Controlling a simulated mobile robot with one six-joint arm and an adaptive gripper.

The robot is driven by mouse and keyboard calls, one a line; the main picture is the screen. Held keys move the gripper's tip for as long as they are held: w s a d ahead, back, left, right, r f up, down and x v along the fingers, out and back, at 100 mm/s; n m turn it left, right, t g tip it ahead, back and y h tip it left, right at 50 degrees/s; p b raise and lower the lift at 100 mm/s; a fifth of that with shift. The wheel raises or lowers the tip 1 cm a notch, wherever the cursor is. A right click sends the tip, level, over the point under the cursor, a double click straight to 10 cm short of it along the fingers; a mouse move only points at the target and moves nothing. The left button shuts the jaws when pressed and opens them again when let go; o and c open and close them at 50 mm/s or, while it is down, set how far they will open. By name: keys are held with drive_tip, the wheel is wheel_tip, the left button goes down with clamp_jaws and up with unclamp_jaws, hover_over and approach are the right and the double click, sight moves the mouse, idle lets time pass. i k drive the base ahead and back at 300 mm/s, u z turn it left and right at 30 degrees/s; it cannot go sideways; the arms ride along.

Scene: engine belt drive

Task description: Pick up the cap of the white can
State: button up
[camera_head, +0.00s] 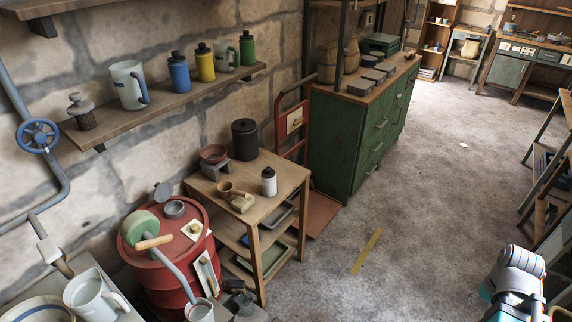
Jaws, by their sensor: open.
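The white can (269,186) stands upright on the small wooden table, near its front right part. Its dark cap (268,173) sits on top of the can. The wooden table (281,187) stands against the stone wall, left of the green cabinet. Part of my arm (517,281) shows at the lower right, well away from the can. My gripper itself is not in view.
A wall shelf (165,108) holds bottles above. The floor (390,240) between table and arm is mostly clear.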

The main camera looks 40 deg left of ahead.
sight(267, 173)
drive_tip(key=u, duration=0.05)
drive_tip(key=i, duration=1.45)
drive_tip(key=u, duration=2.3)
